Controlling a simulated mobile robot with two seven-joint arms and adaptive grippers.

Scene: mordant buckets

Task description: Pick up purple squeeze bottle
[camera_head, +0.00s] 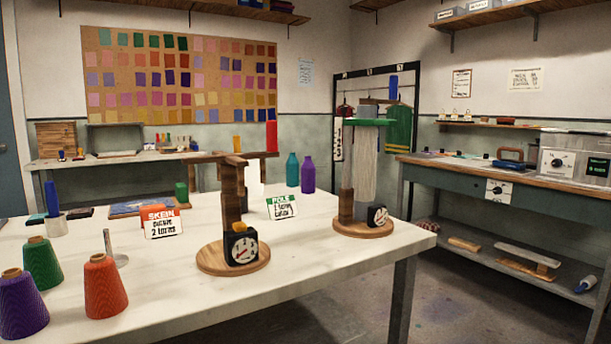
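The purple squeeze bottle (307,176) stands upright at the far edge of the near white table (330,290). A teal bottle (292,170) stands just left of it, very close. The purple bottle is small in the picture and its base is near the table's back edge. Neither of my grippers shows in the head view, so I cannot see where they are relative to the bottle.
Two wooden stands with dials, one at the middle (232,255) and one at the right (362,226), are nearer than the bottles. A green-topped sign (282,207) stands before the bottles. Yarn cones (105,288) fill the left front. Open floor (450,300) lies at the right.

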